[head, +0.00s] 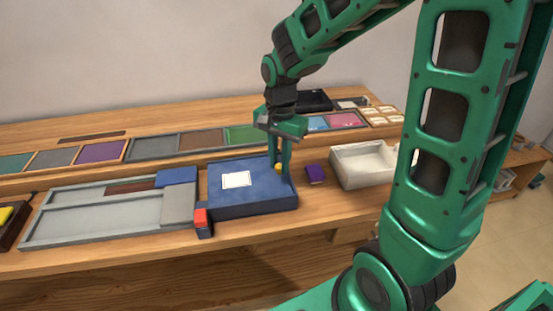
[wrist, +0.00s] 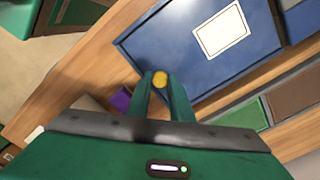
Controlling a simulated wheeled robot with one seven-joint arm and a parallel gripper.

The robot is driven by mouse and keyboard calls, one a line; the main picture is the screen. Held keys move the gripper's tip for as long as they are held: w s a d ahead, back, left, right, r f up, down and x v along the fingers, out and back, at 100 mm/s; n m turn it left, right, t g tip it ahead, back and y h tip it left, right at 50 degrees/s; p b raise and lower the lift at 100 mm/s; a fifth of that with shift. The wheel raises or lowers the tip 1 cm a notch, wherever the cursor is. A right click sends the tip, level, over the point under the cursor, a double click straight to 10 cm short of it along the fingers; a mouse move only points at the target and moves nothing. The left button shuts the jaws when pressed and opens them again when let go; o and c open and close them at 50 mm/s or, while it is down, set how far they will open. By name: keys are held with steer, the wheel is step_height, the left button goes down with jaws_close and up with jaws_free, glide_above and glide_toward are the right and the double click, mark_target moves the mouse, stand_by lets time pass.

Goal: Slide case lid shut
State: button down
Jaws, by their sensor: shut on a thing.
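The blue case (head: 230,209) sits on the bench, its flat blue lid (head: 257,182) facing up with a white label (head: 236,180). The lid (wrist: 180,46) and label (wrist: 221,30) also show in the wrist view. My gripper (head: 281,164) points down at the lid's right side, its fingers shut on a small yellow knob (wrist: 160,79). The knob also shows at the fingertips in the head view (head: 277,167). I cannot tell whether a gap remains between lid and case.
A small purple block (head: 315,173) and a cream open tray (head: 362,164) stand right of the case. A red-topped block (head: 201,217) is at its front left corner. A grey tray (head: 90,214) lies to the left. Coloured panels (head: 180,143) line the back.

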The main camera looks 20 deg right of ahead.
steer(key=shift+w+d, duration=0.1)
steer(key=shift+d, duration=0.2)
steer(key=c, duration=1.6)
jaws_free()
steer(key=shift+o, duration=0.2)
steer(key=shift+a, duration=0.1)
step_height(320, 180, up, 11)
steer(key=shift+f, duration=0.1)
steer(key=s+d+f+n, duration=0.2)
steer(key=s+d, duration=0.5)
steer(key=s, duration=0.4)
steer(key=s+d+f+n, duration=0.2)
steer(key=s+d, duration=0.5)
steer(key=s, duration=0.4)
steer(key=shift+s+d+n, duration=0.2)
steer(key=shift+s+n, duration=0.2)
steer(key=shift+n, duration=0.2)
